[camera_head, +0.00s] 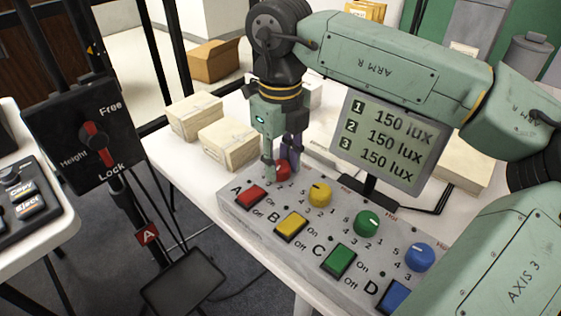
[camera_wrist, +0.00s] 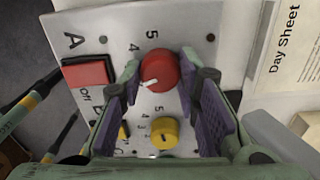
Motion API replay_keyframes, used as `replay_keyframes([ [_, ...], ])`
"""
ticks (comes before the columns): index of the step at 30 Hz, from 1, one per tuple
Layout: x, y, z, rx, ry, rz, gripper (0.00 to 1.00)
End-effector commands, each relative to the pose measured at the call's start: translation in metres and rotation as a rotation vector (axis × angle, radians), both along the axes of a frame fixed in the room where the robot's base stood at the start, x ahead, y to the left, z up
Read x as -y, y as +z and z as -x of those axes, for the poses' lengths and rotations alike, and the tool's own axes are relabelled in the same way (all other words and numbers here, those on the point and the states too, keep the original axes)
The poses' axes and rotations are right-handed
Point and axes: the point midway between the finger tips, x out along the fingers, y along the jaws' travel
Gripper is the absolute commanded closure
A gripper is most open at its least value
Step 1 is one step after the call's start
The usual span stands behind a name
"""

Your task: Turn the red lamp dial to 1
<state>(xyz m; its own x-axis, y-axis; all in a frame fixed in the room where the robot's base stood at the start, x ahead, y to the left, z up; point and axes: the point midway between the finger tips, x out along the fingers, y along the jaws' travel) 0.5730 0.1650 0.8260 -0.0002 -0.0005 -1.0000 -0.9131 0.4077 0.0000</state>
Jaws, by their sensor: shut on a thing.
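The red dial (camera_head: 283,173) sits at the far left end of the grey control panel (camera_head: 232,204), behind the red A switch (camera_head: 250,197). My gripper (camera_head: 281,165) points down over the dial with a finger on each side, shut on it. In the wrist view, the red dial (camera_wrist: 160,66) lies between the fingers of my gripper (camera_wrist: 160,74). Its white pointer mark aims to the lower left of that view. The printed 5 and 4 show beside it; the lower numbers are hidden by the left finger.
Yellow (camera_head: 320,194), green (camera_head: 367,223) and blue (camera_head: 420,257) dials follow along the panel, with switches in front. A display (camera_head: 382,140) behind reads 150 lux on all three lines. Cream boxes (camera_head: 229,145) stand left of my gripper.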

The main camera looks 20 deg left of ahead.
Motion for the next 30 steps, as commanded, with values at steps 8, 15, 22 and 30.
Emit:
replay_keyframes([
  [8, -0.0001, -0.0003, -0.0004, 0.0, 0.262, -0.001, 0.98],
  [15, -0.0002, -0.0003, -0.0004, -0.001, 0.491, -0.001, 0.98],
  [22, -0.0002, -0.0001, -0.0006, 0.0, 0.704, -0.002, 0.98],
  [30, -0.0001, 0.0, -0.0006, 0.0, 0.914, -0.002, 0.98],
])
